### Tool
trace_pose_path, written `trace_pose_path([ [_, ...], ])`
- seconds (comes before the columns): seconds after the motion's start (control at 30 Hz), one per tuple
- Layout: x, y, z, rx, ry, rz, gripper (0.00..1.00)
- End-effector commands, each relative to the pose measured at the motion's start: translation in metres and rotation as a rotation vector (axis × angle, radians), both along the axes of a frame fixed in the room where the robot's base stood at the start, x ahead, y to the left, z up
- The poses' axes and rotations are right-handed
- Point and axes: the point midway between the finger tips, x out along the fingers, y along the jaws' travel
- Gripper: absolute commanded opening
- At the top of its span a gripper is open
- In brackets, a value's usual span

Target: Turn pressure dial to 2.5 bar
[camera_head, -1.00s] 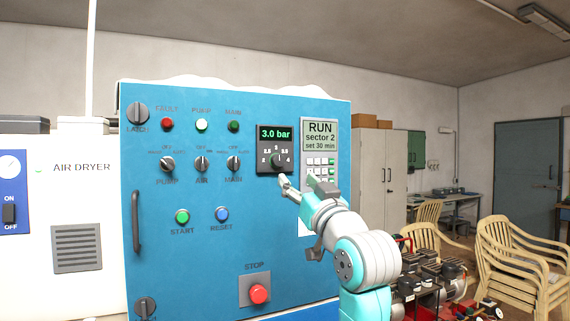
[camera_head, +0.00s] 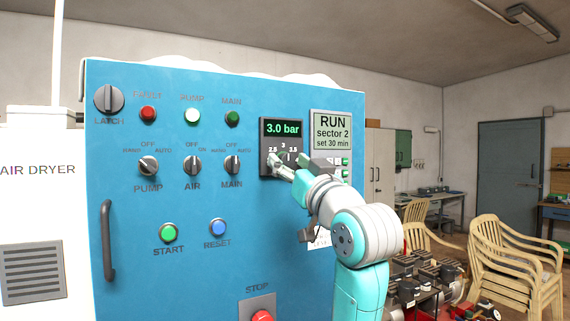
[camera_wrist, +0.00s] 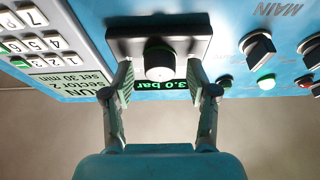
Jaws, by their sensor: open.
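The pressure dial is a dark module on the blue panel (camera_head: 260,205). Its green display (camera_head: 282,128) reads 3.0 bar, with scale marks 2.5, 3 and 3.5 visible below it. My gripper (camera_head: 278,167) is in front of the dial and hides most of its knob in the head view. In the wrist view the round knob (camera_wrist: 160,63) stands out from the dark module (camera_wrist: 185,30), with the display (camera_wrist: 164,85) upside down below it. My gripper (camera_wrist: 160,90) is open there, one finger on each side of the knob, with gaps showing between them.
A keypad unit (camera_head: 331,130) reading RUN sector 2, set 30 min sits right of the dial, close to my gripper. Selector switches, such as MAIN (camera_head: 232,166), are to the left. A red STOP button (camera_head: 262,317) is below. Stacked chairs (camera_head: 515,265) stand at the right.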

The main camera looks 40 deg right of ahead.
Motion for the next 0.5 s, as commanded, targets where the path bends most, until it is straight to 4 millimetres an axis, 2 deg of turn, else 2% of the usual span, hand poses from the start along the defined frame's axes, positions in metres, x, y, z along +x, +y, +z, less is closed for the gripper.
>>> trace_pose_path([
  [0.2,-0.0001,0.0000,0.0001,0.000,0.000,0.000,0.58],
  [0.23,-0.0001,0.0000,0.0001,0.000,0.000,0.000,0.56],
  [0.43,0.0001,0.0001,-0.0001,0.000,0.000,0.000,0.06],
  [0.47,0.0001,0.0001,-0.0001,0.000,0.000,0.000,0.00],
  [0.5,0.0001,0.0001,-0.0001,0.000,0.000,0.000,0.00],
])
